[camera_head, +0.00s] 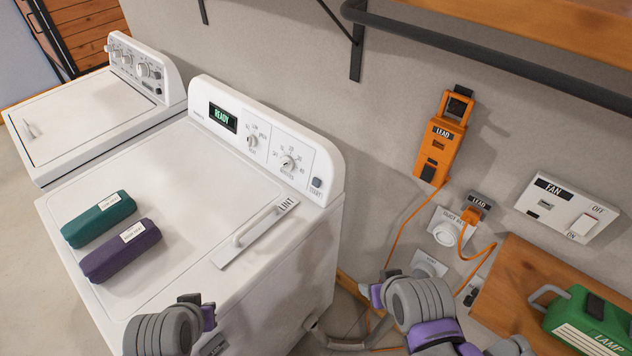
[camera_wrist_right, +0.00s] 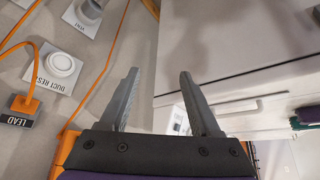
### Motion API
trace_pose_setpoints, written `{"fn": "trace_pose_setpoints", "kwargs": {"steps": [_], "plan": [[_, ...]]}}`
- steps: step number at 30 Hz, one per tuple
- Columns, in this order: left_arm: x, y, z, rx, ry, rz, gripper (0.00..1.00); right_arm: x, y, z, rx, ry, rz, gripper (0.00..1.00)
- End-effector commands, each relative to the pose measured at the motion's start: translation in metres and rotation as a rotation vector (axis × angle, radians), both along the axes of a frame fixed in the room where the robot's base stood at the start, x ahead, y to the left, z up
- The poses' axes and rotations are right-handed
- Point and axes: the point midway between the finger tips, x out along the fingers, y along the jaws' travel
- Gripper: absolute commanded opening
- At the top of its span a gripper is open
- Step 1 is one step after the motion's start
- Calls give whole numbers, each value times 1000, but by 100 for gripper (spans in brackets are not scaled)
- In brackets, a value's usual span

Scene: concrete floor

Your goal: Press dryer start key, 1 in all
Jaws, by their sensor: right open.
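The white dryer (camera_head: 170,215) stands in the middle left of the head view, its display (camera_head: 223,117) reading READY. A small dark square key (camera_head: 316,182) with a tiny, unreadable label sits at the right end of its panel, beside the timer dial (camera_head: 287,163). My right gripper (camera_wrist_right: 158,76) is open and empty in the wrist view, between the wall and the dryer's side. In the head view my right arm is right of the dryer and below the key, apart from it. My left arm's end (camera_head: 168,328) is over the dryer's front; its fingers cannot be made out.
A green pouch (camera_head: 98,219) and a purple pouch (camera_head: 120,251) lie on the dryer, near the LINT handle (camera_head: 255,232). A washer (camera_head: 85,115) stands left. An orange LEAD unit (camera_head: 441,140), cord, DUCT RESET button (camera_head: 445,233) and FAN switch (camera_head: 567,208) are right. A rail (camera_head: 480,45) crosses above.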

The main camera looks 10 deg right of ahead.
Motion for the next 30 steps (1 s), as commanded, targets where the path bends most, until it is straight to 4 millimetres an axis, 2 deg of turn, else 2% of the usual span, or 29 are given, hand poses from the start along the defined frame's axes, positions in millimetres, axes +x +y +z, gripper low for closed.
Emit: {"fn": "trace_pose_setpoints", "kwargs": {"steps": [1, 10, 30], "plan": [[0, 0, 0, 0, 0, 0, 0, 0, 0, 0, 0, 0, 0, 53], [0, 0, 0, 0, 0, 0, 0, 0, 0, 0, 0, 0, 0, 0], [0, 0, 0, 0, 0, 0, 0, 0, 0, 0, 0, 0, 0, 0]]}}
